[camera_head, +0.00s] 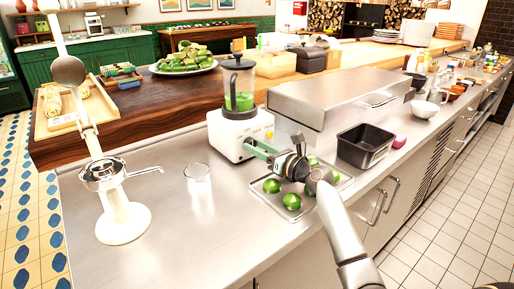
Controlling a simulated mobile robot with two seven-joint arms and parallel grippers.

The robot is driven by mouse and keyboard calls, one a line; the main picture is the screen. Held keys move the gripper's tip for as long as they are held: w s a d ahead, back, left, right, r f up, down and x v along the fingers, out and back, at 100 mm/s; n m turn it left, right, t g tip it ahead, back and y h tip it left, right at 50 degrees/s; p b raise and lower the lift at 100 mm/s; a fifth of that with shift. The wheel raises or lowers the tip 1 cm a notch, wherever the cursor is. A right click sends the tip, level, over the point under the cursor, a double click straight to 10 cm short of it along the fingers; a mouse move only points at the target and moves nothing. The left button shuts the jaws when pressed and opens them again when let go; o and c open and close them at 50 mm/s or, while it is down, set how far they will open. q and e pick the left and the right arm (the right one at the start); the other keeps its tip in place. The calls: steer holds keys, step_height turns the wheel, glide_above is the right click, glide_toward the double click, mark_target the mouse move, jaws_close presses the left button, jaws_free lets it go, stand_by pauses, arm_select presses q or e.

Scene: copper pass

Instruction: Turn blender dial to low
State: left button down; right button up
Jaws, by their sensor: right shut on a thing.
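The blender (238,108) stands on the steel counter, with a white base (233,142), a clear jar holding something green and a dark lid. Its dial is on the front right of the base, where my right gripper (254,149) is, with green fingers pointing left at the base. The gripper is shut at the dial. The dial itself is mostly hidden by the fingers, so its setting cannot be read. My right arm comes in from the bottom right. My left gripper is not in view.
A tray of limes (291,201) lies under my right wrist. A glass (198,178) and a white citrus press (121,222) stand to the left. A dark pan (360,149) and a steel box (318,101) are to the right.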

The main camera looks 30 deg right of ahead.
jaws_close()
